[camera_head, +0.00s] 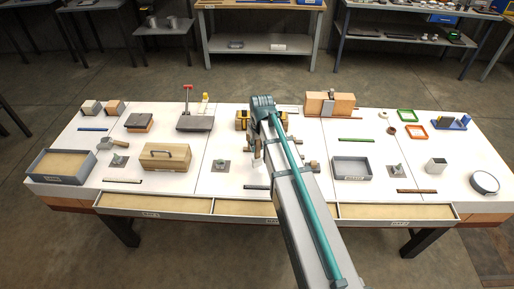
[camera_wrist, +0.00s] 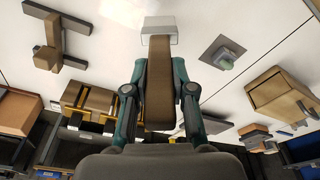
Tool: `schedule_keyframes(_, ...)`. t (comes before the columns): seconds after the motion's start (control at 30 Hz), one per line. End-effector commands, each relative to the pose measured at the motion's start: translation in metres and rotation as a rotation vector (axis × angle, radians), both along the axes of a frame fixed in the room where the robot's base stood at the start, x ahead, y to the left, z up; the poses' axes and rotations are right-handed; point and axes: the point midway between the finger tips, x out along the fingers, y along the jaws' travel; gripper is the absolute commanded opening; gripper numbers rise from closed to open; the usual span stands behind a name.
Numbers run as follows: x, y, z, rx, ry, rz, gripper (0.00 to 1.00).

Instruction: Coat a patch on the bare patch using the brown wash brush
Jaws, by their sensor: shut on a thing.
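My gripper (camera_wrist: 160,72) is shut on a long brown piece with a pale grey block-like end (camera_wrist: 158,27), which I take to be the brown wash brush (camera_wrist: 160,100). The brush points away from my wrist, over the white tabletop. In the head view my arm reaches over the middle of the bench and hides most of my gripper and the brush. I cannot make out the bare patch for sure in either view. A grey square plate with a small greenish piece (camera_wrist: 222,53) lies to the right of the brush in the wrist view, apart from it.
The white bench (camera_head: 320,190) holds a wooden box with a handle (camera_head: 166,156), a sand-coloured tray (camera_head: 60,167), a grey tray (camera_head: 351,168), a wooden block (camera_head: 330,104) and a round white-topped piece (camera_head: 485,183). Small plates stand at left (camera_head: 220,166) and right (camera_head: 395,170) of my arm.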

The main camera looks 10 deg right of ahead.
Motion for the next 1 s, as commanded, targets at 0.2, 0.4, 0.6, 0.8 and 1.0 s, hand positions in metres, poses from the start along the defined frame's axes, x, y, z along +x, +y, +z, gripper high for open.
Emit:
schedule_keyframes(0.2,0.000,0.000,0.023,0.000,0.000,0.000,0.00)
schedule_keyframes(0.4,0.000,0.000,0.041,0.000,0.000,0.001,0.00)
schedule_keyframes(0.6,0.000,0.000,0.051,0.000,0.000,0.001,0.00)
schedule_keyframes(0.8,0.000,0.000,0.051,0.000,0.000,0.001,0.00)
schedule_keyframes(1.0,0.000,0.000,0.051,0.000,0.000,0.001,0.00)
